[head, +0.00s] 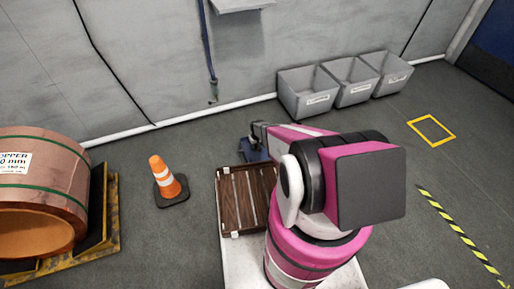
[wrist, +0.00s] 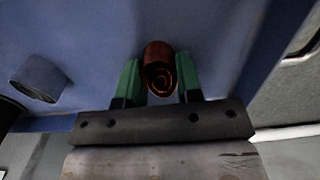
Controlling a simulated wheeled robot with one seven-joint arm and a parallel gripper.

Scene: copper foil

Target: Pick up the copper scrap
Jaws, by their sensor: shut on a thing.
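The copper scrap (wrist: 158,55) is a small reddish-brown roll with a spiral end. In the wrist view it stands out between the green fingers of my gripper (wrist: 159,72), which is shut on it. A blue surface (wrist: 225,45) lies behind the scrap; I cannot tell whether the scrap touches it. In the head view my pink and black arm reaches away toward a small blue object (head: 254,150) on the floor side near the wall. The scrap cannot be made out there, and the fingers are too small to read.
A grey cylinder (wrist: 38,77) is on the blue surface at the left. A brown slatted tray (head: 238,200) is beside my arm. An orange cone (head: 165,178) and a large copper coil (head: 45,185) stand left. Grey bins (head: 308,95) line the wall.

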